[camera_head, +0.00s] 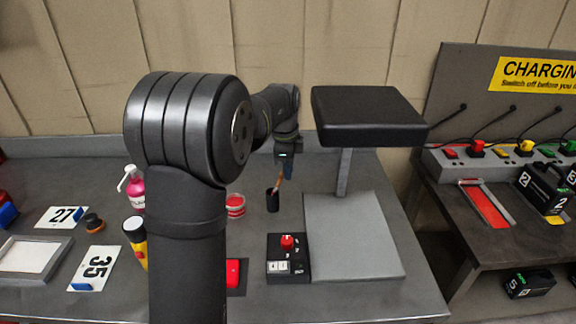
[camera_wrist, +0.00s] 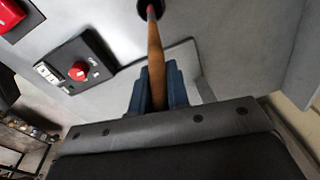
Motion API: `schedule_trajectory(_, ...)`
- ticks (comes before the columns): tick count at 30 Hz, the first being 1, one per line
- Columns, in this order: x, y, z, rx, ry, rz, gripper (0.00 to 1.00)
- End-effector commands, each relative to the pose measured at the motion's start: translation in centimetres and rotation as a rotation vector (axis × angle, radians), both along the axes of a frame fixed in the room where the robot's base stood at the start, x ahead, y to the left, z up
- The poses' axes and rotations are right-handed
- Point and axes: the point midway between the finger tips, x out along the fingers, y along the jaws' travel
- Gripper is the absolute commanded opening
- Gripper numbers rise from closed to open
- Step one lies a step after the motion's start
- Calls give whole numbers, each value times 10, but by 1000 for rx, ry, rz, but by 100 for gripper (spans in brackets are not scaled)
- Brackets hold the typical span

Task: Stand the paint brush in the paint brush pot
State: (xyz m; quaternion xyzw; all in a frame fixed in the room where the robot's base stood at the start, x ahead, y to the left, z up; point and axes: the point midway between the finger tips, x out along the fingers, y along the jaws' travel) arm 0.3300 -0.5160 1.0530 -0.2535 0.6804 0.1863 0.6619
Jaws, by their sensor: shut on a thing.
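My gripper (camera_head: 287,168) is shut on the paint brush (camera_head: 279,184), and its blue fingers (camera_wrist: 158,78) clasp the wooden handle in the wrist view. The brush (camera_wrist: 155,45) slants a little, its free end pointing down to the paint brush pot. The pot (camera_head: 272,202) is a small dark upright cup on the grey bench, just below my gripper. How deep the end is in the pot, I cannot tell.
A black control box with a red knob (camera_head: 288,242) stands in front of the pot. A red-and-clear tub (camera_head: 235,205) is to its left. A grey stand base (camera_head: 355,250) with a post and black seat (camera_head: 368,112) rises at right. My arm hides part of the bench.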

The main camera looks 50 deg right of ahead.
Motion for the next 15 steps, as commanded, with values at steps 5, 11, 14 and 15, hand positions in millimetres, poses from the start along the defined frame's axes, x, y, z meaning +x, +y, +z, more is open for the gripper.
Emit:
schedule_trajectory(5, 0, 0, 0, 0, 0, 0, 37)
schedule_trajectory(11, 0, 0, 0, 0, 0, 0, 37)
schedule_trajectory(14, 0, 0, 2, -1, -1, 0, 37)
schedule_trajectory(15, 0, 0, 5, -1, -1, 0, 37)
